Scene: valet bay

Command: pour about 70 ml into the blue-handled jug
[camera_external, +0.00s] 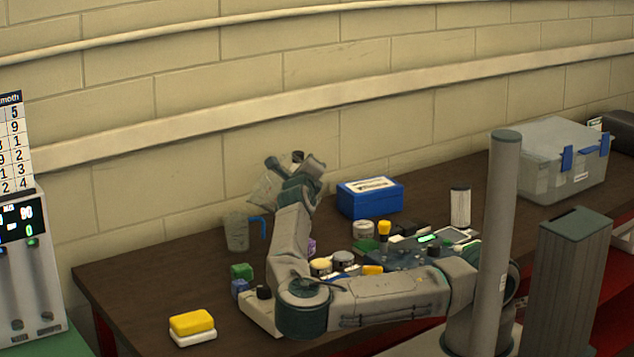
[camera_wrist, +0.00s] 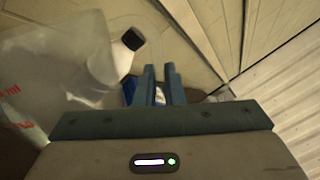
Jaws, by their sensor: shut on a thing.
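The blue-handled jug (camera_external: 237,233) is a grey, translucent vessel standing upright on the left part of the bench, its handle on its right side. My gripper (camera_external: 287,176) is raised above and to the right of the jug, shut on a pale translucent container (camera_external: 264,192). That container looks tilted. In the wrist view it (camera_wrist: 55,75) fills the left side, with red markings and a white neck ending in a dark tip. My fingers (camera_wrist: 164,82) are close together there; their grasp point is hard to make out. I cannot see any liquid stream or the jug's level.
A blue box (camera_external: 369,199) stands at the back wall. Small jars, blocks and a device crowd the bench near my arm. A yellow sponge-like block (camera_external: 192,322) lies at the front left. A clear lidded bin (camera_external: 550,165) stands at right. Bare bench surrounds the jug's left side.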

